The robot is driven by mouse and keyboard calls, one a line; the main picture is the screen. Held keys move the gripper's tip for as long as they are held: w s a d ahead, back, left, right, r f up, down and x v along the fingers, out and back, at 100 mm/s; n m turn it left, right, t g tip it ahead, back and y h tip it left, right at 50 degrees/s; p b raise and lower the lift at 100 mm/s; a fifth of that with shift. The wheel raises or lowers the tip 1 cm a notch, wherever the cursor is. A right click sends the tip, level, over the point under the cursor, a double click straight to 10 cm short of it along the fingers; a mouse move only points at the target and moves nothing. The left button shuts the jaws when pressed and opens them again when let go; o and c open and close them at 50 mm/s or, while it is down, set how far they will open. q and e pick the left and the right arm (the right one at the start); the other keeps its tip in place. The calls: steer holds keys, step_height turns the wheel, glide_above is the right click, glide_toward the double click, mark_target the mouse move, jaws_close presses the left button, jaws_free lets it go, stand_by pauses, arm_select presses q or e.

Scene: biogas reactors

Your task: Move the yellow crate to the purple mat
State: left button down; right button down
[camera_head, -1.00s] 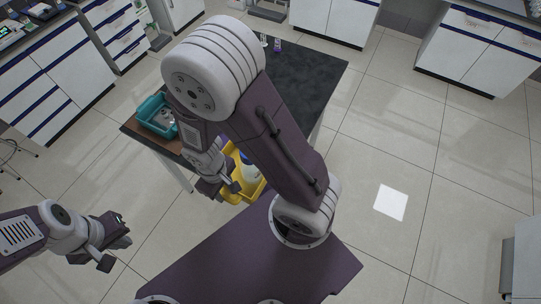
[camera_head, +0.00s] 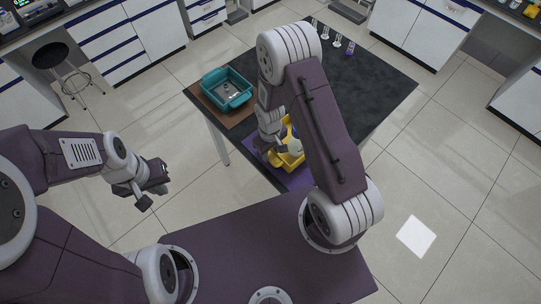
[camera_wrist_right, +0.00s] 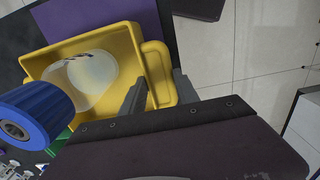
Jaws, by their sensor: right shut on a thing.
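The yellow crate (camera_head: 274,160) is partly hidden behind my right arm. It overlaps the purple mat (camera_head: 298,181) at the table's near edge; I cannot tell whether it rests on it or hangs just above. In the right wrist view, the crate (camera_wrist_right: 98,38) holds a translucent bottle with a blue cap (camera_wrist_right: 38,112). My right gripper (camera_wrist_right: 160,90) is shut on the crate's handle side, one finger inside and one outside. Purple mat (camera_wrist_right: 95,18) shows past the crate's far wall. My left gripper (camera_head: 151,195) is open and empty, over the floor left of the table.
A teal tray (camera_head: 236,101) stands on a brown patch at the table's left corner. Several small vials (camera_head: 337,41) stand at the back of the black table (camera_head: 385,85). A stool (camera_head: 72,75) is at the far left. The table's right half is clear.

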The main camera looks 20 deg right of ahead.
mark_target(270, 156)
steer(key=shift+f, duration=0.25)
step_height(270, 156, down, 3)
steer(key=shift+s+r+p, duration=0.1)
steer(key=shift+p, duration=0.2)
steer(key=shift+f, duration=0.3)
steer(key=c, duration=0.9)
jaws_free()
